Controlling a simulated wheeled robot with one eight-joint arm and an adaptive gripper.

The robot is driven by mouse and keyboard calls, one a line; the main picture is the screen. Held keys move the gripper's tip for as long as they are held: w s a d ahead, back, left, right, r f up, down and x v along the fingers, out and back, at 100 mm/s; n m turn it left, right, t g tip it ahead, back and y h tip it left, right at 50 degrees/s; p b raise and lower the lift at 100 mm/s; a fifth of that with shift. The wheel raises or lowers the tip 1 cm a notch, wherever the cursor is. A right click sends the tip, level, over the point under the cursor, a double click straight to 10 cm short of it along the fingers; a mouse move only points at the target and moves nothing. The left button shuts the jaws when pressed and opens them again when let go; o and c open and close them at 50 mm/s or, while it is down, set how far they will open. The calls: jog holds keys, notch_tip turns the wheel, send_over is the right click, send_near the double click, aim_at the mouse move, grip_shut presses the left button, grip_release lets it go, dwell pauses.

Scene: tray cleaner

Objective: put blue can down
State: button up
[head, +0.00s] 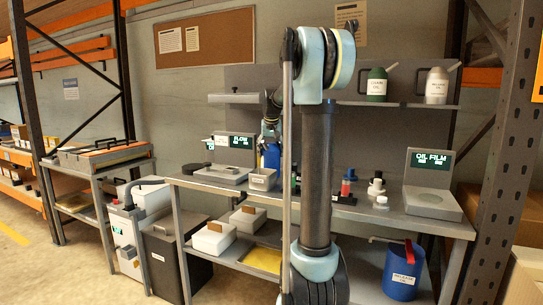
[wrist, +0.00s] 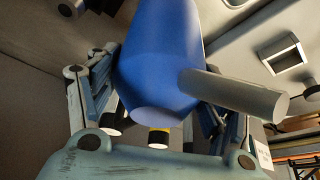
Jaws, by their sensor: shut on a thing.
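The blue can (wrist: 160,55) fills the upper middle of the wrist view, with a grey spout (wrist: 235,95) pointing right. My gripper (wrist: 158,105) has a finger on each side of it and is shut on it. In the head view the blue can (head: 271,156) shows partly behind my arm, with my gripper (head: 270,130) above it. It is over the workbench (head: 400,215), behind a small grey bin (head: 262,179). I cannot tell whether its base touches the bench.
A scale-like device reading "OIL FILM" (head: 433,180) stands at the bench's right; another display device (head: 228,165) stands left. A green can (head: 377,85) and white can (head: 436,86) are on the shelf.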

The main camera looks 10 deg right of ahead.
jog(key=shift+f, duration=0.35)
jog(key=o, duration=1.9)
jog(key=shift+s, duration=0.1)
jog(key=v, duration=1.2)
